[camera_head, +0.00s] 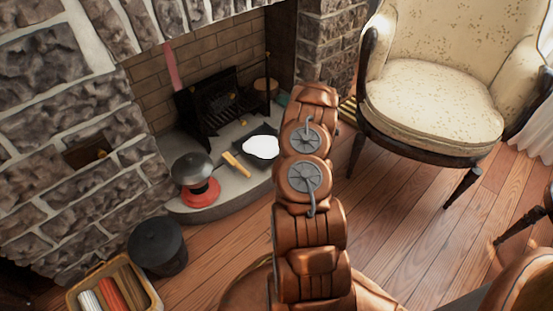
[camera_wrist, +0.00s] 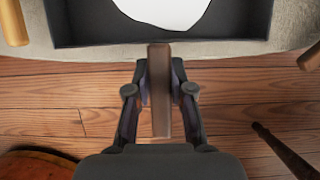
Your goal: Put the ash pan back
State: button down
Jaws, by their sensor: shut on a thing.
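The ash pan is a dark, shallow rectangular tray with a white heap in it. In the head view the ash pan (camera_head: 264,131) lies at the hearth's right front, partly hidden behind my arm. In the wrist view the ash pan (camera_wrist: 80,22) is at the top, its brown handle (camera_wrist: 161,110) pointing toward me. My gripper (camera_wrist: 160,72) is shut on this handle, one finger on each side. My gripper is hidden by my arm in the head view. The fireplace (camera_head: 180,75) opening with a black grate (camera_head: 208,107) is behind the pan.
A wooden-handled tool (camera_head: 236,164) lies left of the pan, beside a red-based, dark-topped pot (camera_head: 194,178). A black bucket (camera_head: 158,246) and a basket (camera_head: 150,290) stand on the floor at lower left. An armchair (camera_head: 430,105) stands at right. Floor between is open.

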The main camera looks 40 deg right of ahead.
aim_at(270, 150)
jog(key=w, duration=0.4)
jog(key=shift+w+f+b, duration=0.1)
jog(key=shift+w+b, duration=0.25)
jog(key=shift+w, duration=0.05)
jog(key=shift+w+d+f+b, duration=0.1)
jog(key=shift+f+b, duration=0.85)
jog(key=shift+f, duration=0.75)
jog(key=c, duration=1)
grip_release()
